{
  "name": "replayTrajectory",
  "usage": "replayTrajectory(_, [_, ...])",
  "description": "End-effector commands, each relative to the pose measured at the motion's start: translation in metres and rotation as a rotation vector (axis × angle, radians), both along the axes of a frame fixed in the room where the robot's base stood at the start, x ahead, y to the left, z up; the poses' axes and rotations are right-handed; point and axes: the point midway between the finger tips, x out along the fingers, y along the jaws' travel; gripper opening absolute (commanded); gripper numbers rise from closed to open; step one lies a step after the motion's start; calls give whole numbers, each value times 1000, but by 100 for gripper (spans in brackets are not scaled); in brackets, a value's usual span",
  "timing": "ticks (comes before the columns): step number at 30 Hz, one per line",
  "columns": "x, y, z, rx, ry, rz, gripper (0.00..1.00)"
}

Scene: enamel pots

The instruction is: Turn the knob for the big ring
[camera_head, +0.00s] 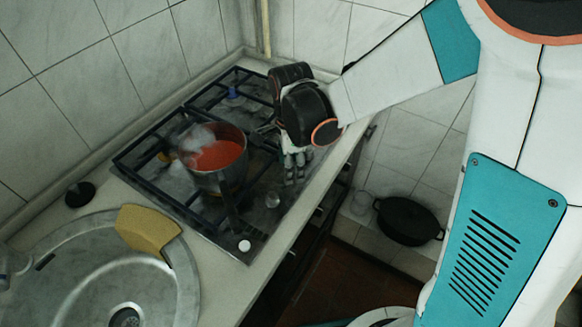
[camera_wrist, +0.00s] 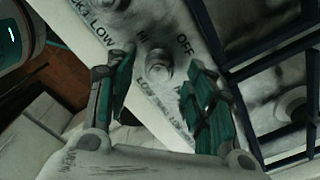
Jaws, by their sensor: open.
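A gas hob (camera_head: 262,222) with a dark grate has knobs along its front edge. My gripper (camera_head: 294,178) points down over the far part of that edge. In the wrist view my gripper (camera_wrist: 160,62) is open, with a round grey knob (camera_wrist: 158,68) between its green-padded fingers, apparently touching neither. Printed marks HI, OFF and LOW surround this knob. Another knob (camera_wrist: 110,3) is cut by the top edge. In the head view a metal knob (camera_head: 272,201) and a white one (camera_head: 244,246) show nearer. I cannot tell which serves the big ring.
A steaming pot of red liquid (camera_head: 218,155) stands on the grate, its handle reaching over the front edge. A black pan (camera_head: 407,220) is lower, right of the counter. Tiled walls stand behind.

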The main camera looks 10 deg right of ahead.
Motion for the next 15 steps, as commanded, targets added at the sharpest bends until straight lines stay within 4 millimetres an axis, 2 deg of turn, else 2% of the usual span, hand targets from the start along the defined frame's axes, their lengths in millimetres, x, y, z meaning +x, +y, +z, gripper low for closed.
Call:
replayTrajectory(9, [0, 0, 47, 0, 0, 0, 49])
replayTrajectory(15, [-1, 0, 59, 0, 0, 0, 49])
